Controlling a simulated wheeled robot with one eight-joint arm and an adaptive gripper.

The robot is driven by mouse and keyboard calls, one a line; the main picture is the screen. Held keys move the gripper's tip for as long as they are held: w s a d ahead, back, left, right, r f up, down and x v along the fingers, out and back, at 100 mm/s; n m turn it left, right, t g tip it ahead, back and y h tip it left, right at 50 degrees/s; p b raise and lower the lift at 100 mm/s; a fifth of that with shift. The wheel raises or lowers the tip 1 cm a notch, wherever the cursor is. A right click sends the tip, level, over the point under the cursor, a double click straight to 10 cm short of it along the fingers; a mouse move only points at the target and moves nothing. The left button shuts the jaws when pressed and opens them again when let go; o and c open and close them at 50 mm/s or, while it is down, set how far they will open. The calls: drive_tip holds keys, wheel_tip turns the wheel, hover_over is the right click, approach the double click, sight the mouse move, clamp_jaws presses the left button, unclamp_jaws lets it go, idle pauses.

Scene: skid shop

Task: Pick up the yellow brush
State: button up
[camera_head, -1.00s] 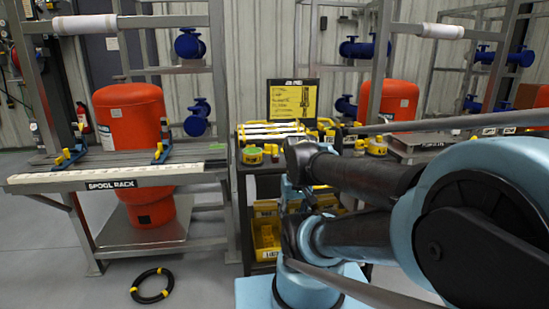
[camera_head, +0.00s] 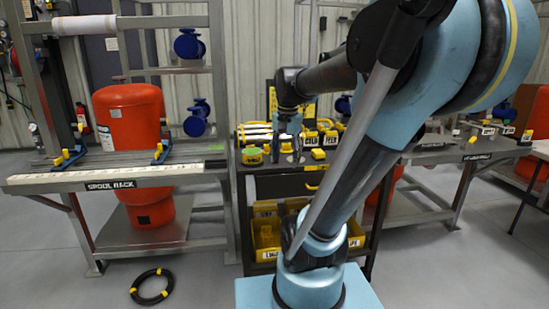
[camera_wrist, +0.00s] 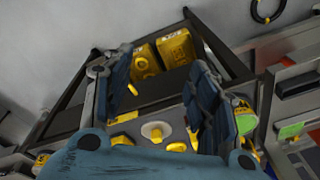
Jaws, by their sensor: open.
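My gripper (camera_head: 290,148) hangs pointing down above the top of a dark cart in the head view. In the wrist view its two dark fingers (camera_wrist: 160,65) are spread wide with nothing between them. Below and between them, small yellow items lie on the cart top, including a yellow piece (camera_wrist: 192,138) beside the right finger and a pale round piece with a yellow middle (camera_wrist: 156,131). I cannot tell which yellow item is the brush. In the head view a yellow block (camera_head: 318,154) lies just right of the gripper. My arm hides part of the cart top.
A round yellow item with a green top (camera_head: 252,155) sits at the cart's left. White-and-yellow tools (camera_head: 257,132) and labelled yellow bins (camera_head: 310,137) stand behind. The spool rack table (camera_head: 120,178) is close on the left. A black hose ring (camera_head: 152,286) lies on the floor.

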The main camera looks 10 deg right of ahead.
drive_tip(key=w+r+m+g, duration=0.1)
drive_tip(key=w+r+m, duration=0.45)
drive_tip(key=w, duration=0.55)
drive_tip(key=w+r+m, duration=0.5)
drive_tip(key=w+r, duration=0.1)
drive_tip(key=w, duration=0.6)
wheel_tip(320, 180, down, 11)
drive_tip(key=shift+s+a+r, duration=0.1)
drive_tip(key=shift+s+r, duration=0.05)
drive_tip(key=shift+r, duration=0.05)
drive_tip(key=shift+s+f, duration=0.2)
drive_tip(key=shift+f, duration=2.75)
drive_tip(key=c, duration=1.3)
drive_tip(key=shift+o, duration=0.2)
wheel_tip(320, 180, up, 10)
drive_tip(key=shift+r, duration=0.1)
